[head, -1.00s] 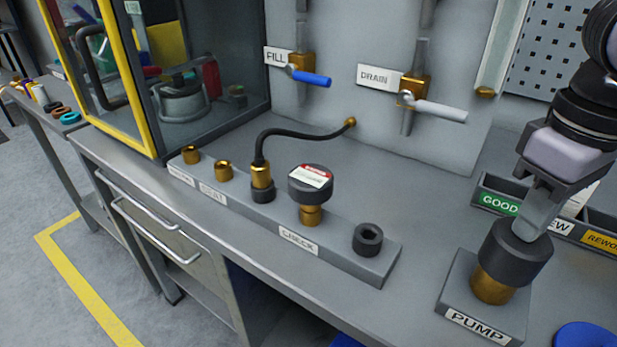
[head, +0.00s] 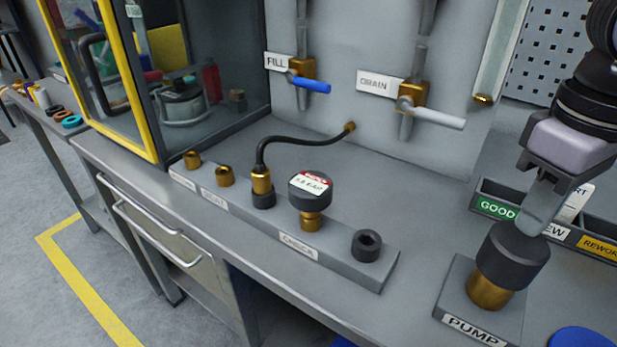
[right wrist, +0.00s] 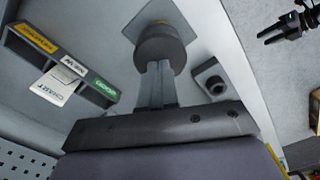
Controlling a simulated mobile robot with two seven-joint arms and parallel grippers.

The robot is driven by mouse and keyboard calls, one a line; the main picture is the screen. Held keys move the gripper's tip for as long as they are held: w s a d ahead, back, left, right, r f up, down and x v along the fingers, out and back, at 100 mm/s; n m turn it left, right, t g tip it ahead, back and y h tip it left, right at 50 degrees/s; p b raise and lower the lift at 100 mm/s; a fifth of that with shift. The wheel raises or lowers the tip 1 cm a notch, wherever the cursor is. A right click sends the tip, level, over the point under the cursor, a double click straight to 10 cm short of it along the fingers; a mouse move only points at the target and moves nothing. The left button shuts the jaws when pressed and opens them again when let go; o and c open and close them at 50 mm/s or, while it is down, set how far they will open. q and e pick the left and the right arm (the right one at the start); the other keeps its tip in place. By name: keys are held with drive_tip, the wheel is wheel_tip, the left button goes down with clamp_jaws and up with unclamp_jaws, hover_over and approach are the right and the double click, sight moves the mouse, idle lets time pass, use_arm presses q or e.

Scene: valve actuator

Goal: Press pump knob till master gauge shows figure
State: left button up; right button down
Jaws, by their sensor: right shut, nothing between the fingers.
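The pump knob (head: 512,256) is a black cap on a brass stem, on a grey block labelled PUMP (head: 474,330) at the lower right. My right gripper (head: 536,222) is shut and empty, its fingertips against the knob's top. The right wrist view shows the knob (right wrist: 160,45) just beyond the closed fingers. A black round gauge (head: 310,190) with a red-and-white face stands on a brass fitting by the CHECK label. Its figures are too small to read, and I cannot tell whether it is the master gauge. A dark gripper (right wrist: 285,30), apparently my left, shows at that view's upper right.
A grey rail (head: 340,262) bears brass fittings, a black hose (head: 300,139) and an empty black socket (head: 367,245). Blue FILL (head: 310,84) and white DRAIN (head: 435,114) valve handles are on the back panel. A labelled bin (head: 485,195) stands behind the pump.

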idle(0.8)
wheel_tip(320, 180, up, 5)
drive_tip(key=p, duration=0.4)
drive_tip(key=shift+r+p, duration=0.1)
drive_tip(key=shift+p, duration=0.3)
